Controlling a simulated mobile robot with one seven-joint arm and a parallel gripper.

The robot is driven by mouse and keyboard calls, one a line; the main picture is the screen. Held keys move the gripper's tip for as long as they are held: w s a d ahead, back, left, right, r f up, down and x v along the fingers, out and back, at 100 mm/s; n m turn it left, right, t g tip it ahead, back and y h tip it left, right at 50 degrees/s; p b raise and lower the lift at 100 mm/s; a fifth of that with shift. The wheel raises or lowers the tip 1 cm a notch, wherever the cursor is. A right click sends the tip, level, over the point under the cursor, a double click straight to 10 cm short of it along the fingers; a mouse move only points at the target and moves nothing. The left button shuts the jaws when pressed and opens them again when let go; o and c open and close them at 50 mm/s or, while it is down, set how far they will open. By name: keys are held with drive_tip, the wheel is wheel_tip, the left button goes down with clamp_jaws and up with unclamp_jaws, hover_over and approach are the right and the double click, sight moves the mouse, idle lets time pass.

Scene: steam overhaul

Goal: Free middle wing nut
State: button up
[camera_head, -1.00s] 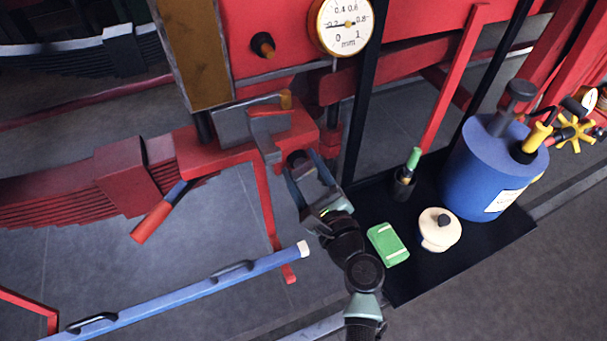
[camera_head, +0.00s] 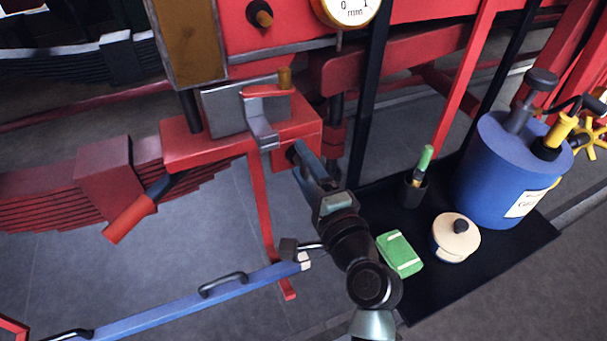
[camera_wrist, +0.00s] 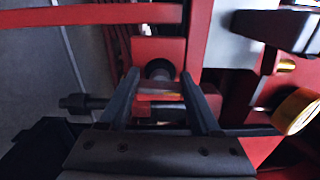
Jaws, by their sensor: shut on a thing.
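My gripper (camera_head: 304,156) is at the underside of the red bracket's right end in the head view, seen nearly edge-on. In the wrist view my gripper (camera_wrist: 160,78) has its two fingers on either side of a small dark and reddish part, which I take to be the middle wing nut (camera_wrist: 160,88). The jaws are shut on it. It sits just in front of a dark round stud end (camera_wrist: 158,68) on the red bracket. In the head view the fingers mostly hide it. Its wings cannot be made out clearly.
The red bracket (camera_head: 185,145) carries a grey clamp with a red lever (camera_head: 268,91). A blue bar (camera_head: 195,304) lies below left. On the black tray (camera_head: 424,297) stand a blue canister (camera_head: 500,170), a cream pot (camera_head: 453,240) and a green box (camera_head: 400,253). Open floor lies at lower left.

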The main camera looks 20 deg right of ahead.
drive_tip(key=n+b, duration=0.3)
drive_tip(key=n, duration=0.1)
drive_tip(key=shift+n+b, duration=0.3)
drive_tip(key=shift+n, duration=0.1)
idle(0.4)
drive_tip(key=o, duration=1.4)
drive_tip(key=shift+c, duration=0.2)
